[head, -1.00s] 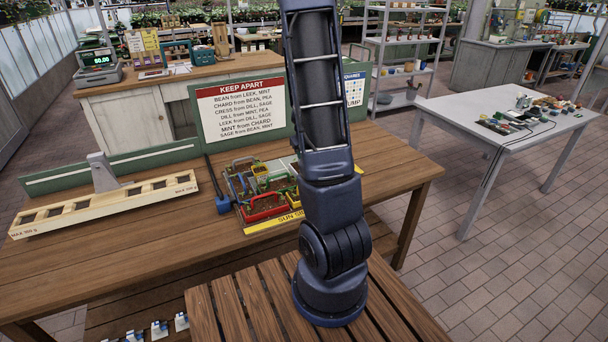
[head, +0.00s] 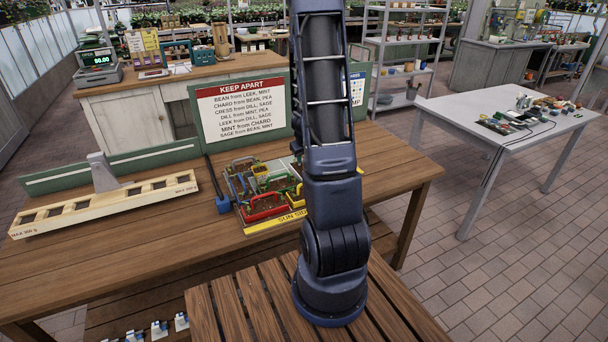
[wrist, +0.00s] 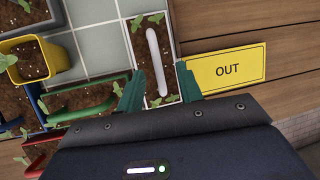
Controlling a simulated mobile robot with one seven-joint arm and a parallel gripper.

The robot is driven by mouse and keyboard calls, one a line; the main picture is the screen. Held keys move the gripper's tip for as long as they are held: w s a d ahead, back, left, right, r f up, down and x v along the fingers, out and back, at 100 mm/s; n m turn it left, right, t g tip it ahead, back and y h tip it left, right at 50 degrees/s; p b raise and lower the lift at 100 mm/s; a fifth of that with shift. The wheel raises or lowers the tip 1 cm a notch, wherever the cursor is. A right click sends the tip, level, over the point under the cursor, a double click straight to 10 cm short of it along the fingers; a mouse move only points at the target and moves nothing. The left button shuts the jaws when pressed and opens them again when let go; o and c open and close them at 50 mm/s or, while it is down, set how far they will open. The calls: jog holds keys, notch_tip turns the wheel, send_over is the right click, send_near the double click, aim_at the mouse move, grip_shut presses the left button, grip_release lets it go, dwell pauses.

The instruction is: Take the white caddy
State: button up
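The white caddy (wrist: 172,88) is a narrow soil-filled box with a long white handle (wrist: 155,65) and seedlings at both ends, in the wrist view's upper middle. My gripper (wrist: 160,68) is open, with its two teal fingertips apart on either side of the handle, over or beside the caddy's long sides. I cannot tell whether they touch it or how high they are. In the head view my arm hides the gripper, and I cannot make out the white caddy there.
A green caddy (wrist: 90,97), a yellow pot (wrist: 24,62), a blue handle (wrist: 38,103) and a red caddy (wrist: 36,163) lie left on the tiled tray (wrist: 98,45). A yellow OUT plate (wrist: 225,68) is at right. A KEEP APART sign (head: 240,108) stands behind the tray.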

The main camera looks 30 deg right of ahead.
aim_at(296, 168)
jog(key=shift+x, duration=2.4)
jog(key=shift+a, duration=0.15)
jog(key=shift+c, duration=0.5)
grip_shut()
